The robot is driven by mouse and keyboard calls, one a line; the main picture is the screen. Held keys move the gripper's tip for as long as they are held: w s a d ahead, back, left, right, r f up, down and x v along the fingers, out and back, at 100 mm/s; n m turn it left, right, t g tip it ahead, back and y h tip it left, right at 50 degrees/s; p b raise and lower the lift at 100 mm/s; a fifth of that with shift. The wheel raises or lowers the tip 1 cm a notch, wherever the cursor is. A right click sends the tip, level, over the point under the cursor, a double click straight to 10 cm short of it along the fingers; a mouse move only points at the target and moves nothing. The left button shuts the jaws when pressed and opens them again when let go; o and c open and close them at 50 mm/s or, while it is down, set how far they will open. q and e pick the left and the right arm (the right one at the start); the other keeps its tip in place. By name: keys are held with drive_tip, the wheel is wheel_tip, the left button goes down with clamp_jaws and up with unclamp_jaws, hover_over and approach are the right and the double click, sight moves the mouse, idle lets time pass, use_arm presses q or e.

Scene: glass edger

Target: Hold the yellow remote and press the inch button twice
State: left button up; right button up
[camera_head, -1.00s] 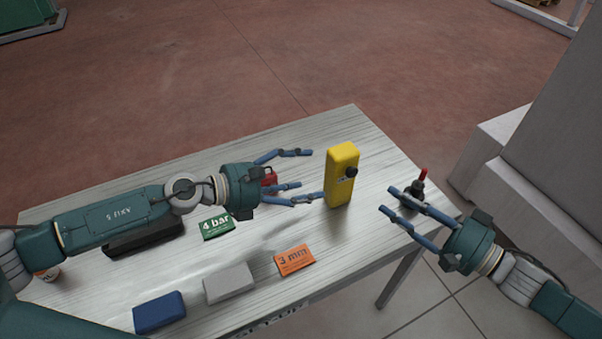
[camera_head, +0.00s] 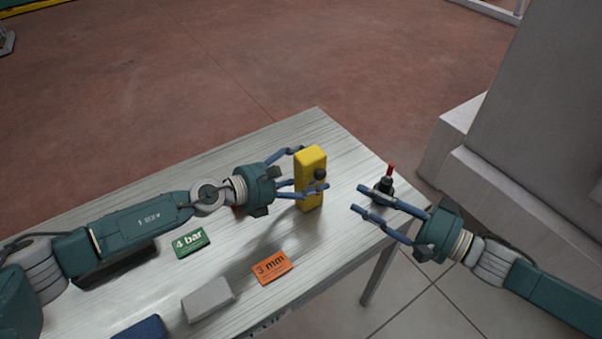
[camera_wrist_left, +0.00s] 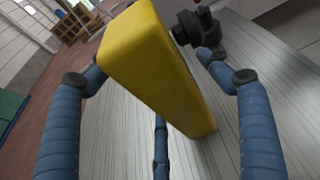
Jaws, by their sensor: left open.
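I cannot make out an inch button by label.
A black device with a red tip (camera_head: 384,183) stands near the table's right corner, behind my right gripper. A green "4 bar" card (camera_head: 190,242), an orange "3 mm" card (camera_head: 271,267), a grey block (camera_head: 207,299) and a blue block (camera_head: 140,329) lie on the table.

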use_arm(q)
drive_tip(key=c, duration=1.6)
use_arm(e)
drive_tip(key=shift+c, duration=0.3)
clamp_jaws()
